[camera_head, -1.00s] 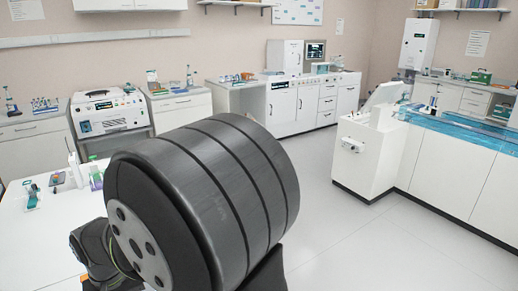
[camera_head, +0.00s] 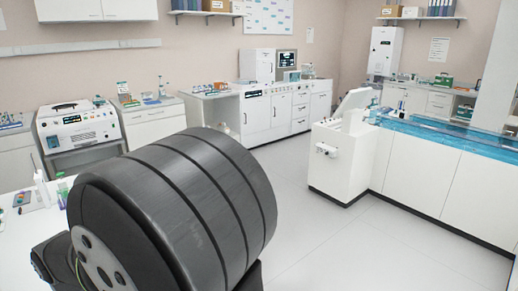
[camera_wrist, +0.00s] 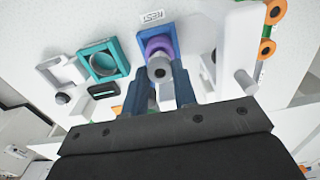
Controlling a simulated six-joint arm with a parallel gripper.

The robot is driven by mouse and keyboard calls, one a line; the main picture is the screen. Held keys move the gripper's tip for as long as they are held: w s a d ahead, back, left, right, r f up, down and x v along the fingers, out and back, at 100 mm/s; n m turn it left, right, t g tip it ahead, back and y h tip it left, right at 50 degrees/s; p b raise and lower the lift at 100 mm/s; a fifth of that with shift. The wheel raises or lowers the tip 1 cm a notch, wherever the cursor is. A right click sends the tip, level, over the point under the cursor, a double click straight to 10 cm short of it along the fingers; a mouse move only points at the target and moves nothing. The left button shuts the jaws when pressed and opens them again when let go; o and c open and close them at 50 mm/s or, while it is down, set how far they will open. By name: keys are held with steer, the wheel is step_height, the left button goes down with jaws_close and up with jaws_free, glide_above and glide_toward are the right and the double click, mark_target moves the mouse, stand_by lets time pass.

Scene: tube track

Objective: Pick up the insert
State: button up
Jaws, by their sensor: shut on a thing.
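In the wrist view my gripper (camera_wrist: 161,96) has two blue fingers shut on a small pale grey cylinder with a dark round hole, which I take to be the insert (camera_wrist: 152,67). A purple ring (camera_wrist: 158,45) shows just behind it, against a blue block (camera_wrist: 142,37) by a label reading NEST. I cannot tell whether the insert touches the ring or is clear of it. The lower part of the insert is hidden between the fingers. In the head view my own arm hides the gripper and the insert.
In the wrist view a teal square holder (camera_wrist: 122,50) with a round opening and a white frame (camera_wrist: 47,68) lie left. A white part (camera_wrist: 240,45) and orange rings (camera_wrist: 276,12) are right. The head view shows a white bottle (camera_head: 41,190) on the table and open floor to the right.

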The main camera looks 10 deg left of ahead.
steer(key=shift+r, duration=1.85)
